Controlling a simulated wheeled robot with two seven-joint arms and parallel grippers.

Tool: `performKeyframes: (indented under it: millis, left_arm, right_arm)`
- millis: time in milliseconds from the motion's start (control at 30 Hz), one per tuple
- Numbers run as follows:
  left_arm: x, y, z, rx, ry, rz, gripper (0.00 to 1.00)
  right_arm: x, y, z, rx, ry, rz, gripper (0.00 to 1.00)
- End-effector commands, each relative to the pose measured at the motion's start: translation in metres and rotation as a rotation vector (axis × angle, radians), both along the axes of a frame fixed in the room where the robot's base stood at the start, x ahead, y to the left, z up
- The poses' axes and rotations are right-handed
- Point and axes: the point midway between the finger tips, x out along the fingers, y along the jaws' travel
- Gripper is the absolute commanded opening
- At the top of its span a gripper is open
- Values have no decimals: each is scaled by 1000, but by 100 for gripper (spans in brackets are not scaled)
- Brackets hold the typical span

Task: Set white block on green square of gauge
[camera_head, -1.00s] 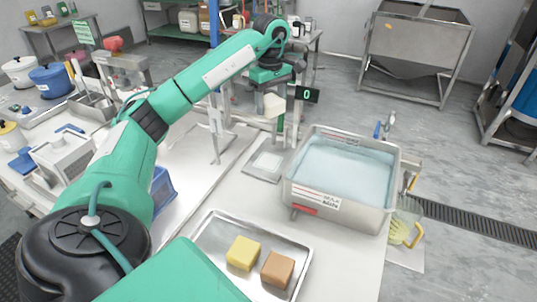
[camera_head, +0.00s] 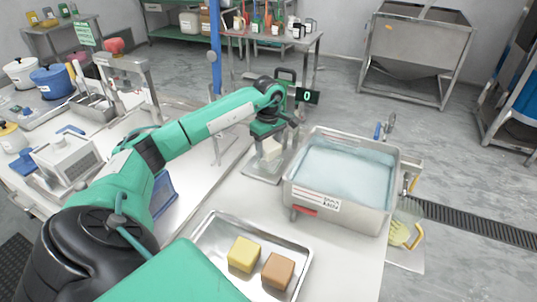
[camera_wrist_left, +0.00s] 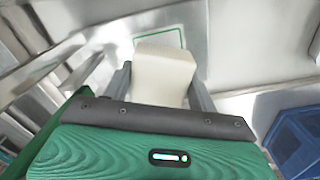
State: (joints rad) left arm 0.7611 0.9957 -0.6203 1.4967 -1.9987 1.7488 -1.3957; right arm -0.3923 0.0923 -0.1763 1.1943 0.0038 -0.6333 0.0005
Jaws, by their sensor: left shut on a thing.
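The white block (camera_head: 271,148) is between the fingers of my left gripper (camera_head: 266,148), which is shut on it, low over the gauge's flat plate (camera_head: 258,177). In the left wrist view the block (camera_wrist_left: 163,75) sits between the two fingers, and part of the green square outline (camera_wrist_left: 182,38) shows beyond it. The block covers much of the square. I cannot tell whether the block touches the plate. The gauge's display (camera_head: 307,96) reads 0. My right gripper is not in view.
A steel basin of water (camera_head: 340,205) stands close to the right of the gauge. A metal tray (camera_head: 215,236) with a yellow block (camera_head: 244,254) and a brown block (camera_head: 278,270) lies nearer. A blue bin (camera_head: 165,197) is at the left.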

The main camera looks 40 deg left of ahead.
Motion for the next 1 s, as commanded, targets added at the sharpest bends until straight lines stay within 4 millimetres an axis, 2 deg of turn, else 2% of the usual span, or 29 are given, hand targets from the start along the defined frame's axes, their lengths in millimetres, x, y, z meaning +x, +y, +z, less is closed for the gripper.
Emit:
performKeyframes:
  millis: [233,400,667,700,767,1000]
  left_arm:
    - [-1,0,-35,-1,2,0,32]
    - [0,0,-37,0,0,0,32]
    - [0,0,-40,1,1,0,32]
    - [0,0,-40,0,1,0,67]
    - [0,0,-40,0,1,0,78]
    - [0,0,-39,0,1,0,81]
  right_arm:
    - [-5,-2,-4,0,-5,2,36]
    - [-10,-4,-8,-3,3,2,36]
    - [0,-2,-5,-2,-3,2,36]
    - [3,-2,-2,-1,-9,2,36]
    - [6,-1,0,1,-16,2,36]
    - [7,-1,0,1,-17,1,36]
